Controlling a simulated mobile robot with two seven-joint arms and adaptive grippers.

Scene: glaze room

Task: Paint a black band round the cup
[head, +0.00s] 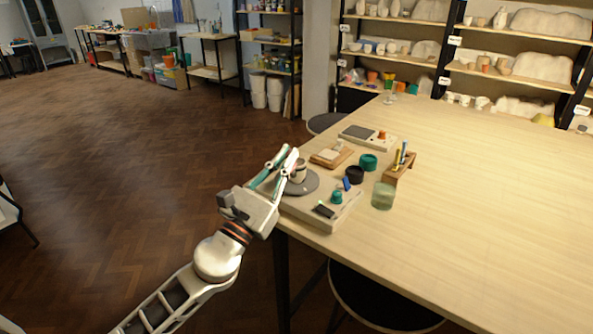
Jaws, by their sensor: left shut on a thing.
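A small pale cup (300,175) with a darker patch near its top stands on a round grey turntable (314,187) near the table's left corner. My left gripper (289,153) is over the turntable's left side, its fingers beside the cup and partly covering it. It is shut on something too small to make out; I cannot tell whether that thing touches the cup. A black pot (354,175) and a teal pot (369,163) stand to the right. A wooden rest (397,171) holds upright brushes (402,154). My right gripper is out of view.
A wooden board (331,157) and a grey-topped device (366,136) stand behind. The table's right side is clear. Stools are beside and below the table.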

